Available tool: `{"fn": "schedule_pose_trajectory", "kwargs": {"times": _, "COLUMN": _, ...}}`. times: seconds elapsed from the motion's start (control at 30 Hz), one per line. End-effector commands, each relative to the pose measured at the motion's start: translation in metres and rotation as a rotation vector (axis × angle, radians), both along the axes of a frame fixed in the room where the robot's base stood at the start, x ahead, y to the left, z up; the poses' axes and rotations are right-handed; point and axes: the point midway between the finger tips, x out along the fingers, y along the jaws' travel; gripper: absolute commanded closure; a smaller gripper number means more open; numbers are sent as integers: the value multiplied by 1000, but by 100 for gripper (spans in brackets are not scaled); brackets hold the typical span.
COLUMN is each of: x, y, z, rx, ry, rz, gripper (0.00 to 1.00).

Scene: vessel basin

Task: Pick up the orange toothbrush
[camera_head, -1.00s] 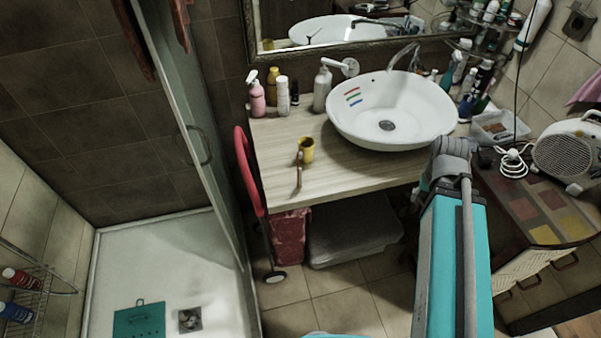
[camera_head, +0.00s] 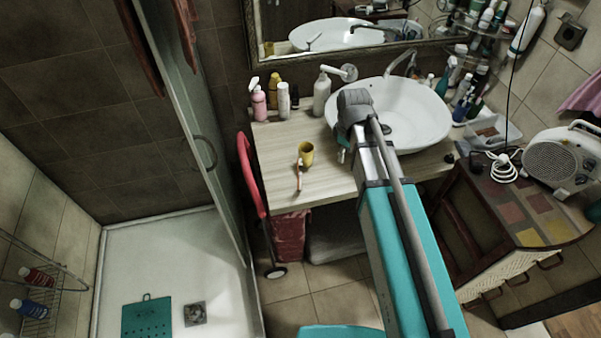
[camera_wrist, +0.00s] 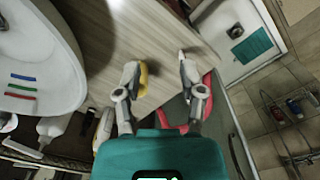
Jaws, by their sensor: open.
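The orange toothbrush (camera_head: 298,179) is a thin stick near the front left edge of the wooden counter, just in front of the yellow cup (camera_head: 306,153). I cannot make out the toothbrush clearly in the wrist view; the right finger may hide it. My gripper (camera_wrist: 158,70) is open and empty, with its fingers spread above the counter. The yellow cup also shows in the wrist view (camera_wrist: 143,80), partly behind the left finger. In the head view my arm hides most of the gripper.
The white basin (camera_head: 425,115) stands right of the cup. Several bottles, among them a pink one (camera_head: 259,104), stand along the back of the counter. A red folded item (camera_head: 251,175) stands beside the counter's left edge. The counter left of the cup is clear.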

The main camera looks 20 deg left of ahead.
Motion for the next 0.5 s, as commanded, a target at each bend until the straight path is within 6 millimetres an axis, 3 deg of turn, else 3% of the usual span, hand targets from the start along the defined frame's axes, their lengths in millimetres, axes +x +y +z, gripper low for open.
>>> {"fn": "schedule_pose_trajectory", "kwargs": {"times": 0.03, "x": 4, "y": 22, "z": 10, "rx": 0, "ry": 0, "rz": 87, "gripper": 49}}
{"fn": "schedule_pose_trajectory", "kwargs": {"times": 0.2, "x": 2, "y": 79, "z": 24, "rx": 0, "ry": 0, "rz": 363, "gripper": 49}}
{"fn": "schedule_pose_trajectory", "kwargs": {"times": 0.33, "x": -2, "y": 111, "z": 31, "rx": 0, "ry": 0, "rz": 523, "gripper": 49}}
{"fn": "schedule_pose_trajectory", "kwargs": {"times": 0.5, "x": -6, "y": 133, "z": 35, "rx": 0, "ry": 0, "rz": 637, "gripper": 49}}
